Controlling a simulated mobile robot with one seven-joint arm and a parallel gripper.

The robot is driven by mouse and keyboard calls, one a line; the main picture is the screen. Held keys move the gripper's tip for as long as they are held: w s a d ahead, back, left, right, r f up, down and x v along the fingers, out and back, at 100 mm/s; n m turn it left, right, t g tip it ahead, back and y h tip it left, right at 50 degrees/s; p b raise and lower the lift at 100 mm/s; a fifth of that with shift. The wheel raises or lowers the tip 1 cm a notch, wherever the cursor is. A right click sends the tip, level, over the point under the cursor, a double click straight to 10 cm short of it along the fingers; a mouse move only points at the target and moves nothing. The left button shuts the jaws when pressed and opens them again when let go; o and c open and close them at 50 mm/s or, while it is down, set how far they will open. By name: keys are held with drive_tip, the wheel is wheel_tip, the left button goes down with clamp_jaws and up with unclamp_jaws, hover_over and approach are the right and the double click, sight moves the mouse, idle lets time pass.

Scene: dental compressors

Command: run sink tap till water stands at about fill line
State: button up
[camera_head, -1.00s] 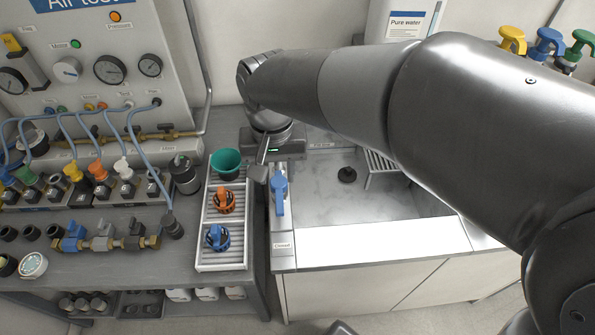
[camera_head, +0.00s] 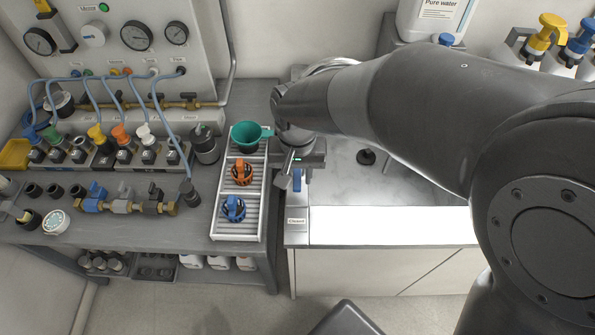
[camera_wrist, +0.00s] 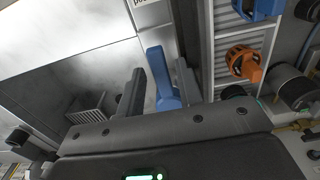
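The sink basin (camera_head: 400,188) is grey metal with a dark drain (camera_head: 366,157); I see no standing water in the visible part. The blue tap lever (camera_head: 297,182) is at the sink's left edge, partly hidden by my gripper (camera_head: 289,180). In the wrist view the blue lever (camera_wrist: 164,82) lies between the two dark fingers of my gripper (camera_wrist: 160,72). The fingers are apart, with a gap visible beside the lever. I cannot tell whether either touches it. The fill line and any spout are hidden behind my arm.
A white slatted tray (camera_head: 224,207) left of the sink holds a green funnel (camera_head: 248,136), an orange-handled part (camera_head: 241,172) and a blue-handled part (camera_head: 233,208). A small label (camera_head: 297,222) is on the sink's front left ledge. A pure water container (camera_head: 436,18) stands behind.

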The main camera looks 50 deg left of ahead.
clamp_jaws()
drive_tip(key=shift+w+d+n, duration=0.1)
drive_tip(key=shift+n, duration=0.2)
idle(0.3)
drive_tip(key=shift+w+d+n, duration=0.4)
drive_tip(key=shift+w+n, duration=0.2)
drive_tip(key=shift+n, duration=0.6)
drive_tip(key=shift+w+d+n, duration=0.1)
drive_tip(key=shift+w+n, duration=0.7)
drive_tip(key=shift+n, duration=0.95)
drive_tip(key=shift+w+n, duration=0.85)
drive_tip(key=shift+n, duration=0.85)
drive_tip(key=shift+w+d+n, duration=0.1)
drive_tip(key=shift+w+n, duration=0.7)
drive_tip(key=shift+n, duration=0.95)
drive_tip(key=shift+a, duration=0.1)
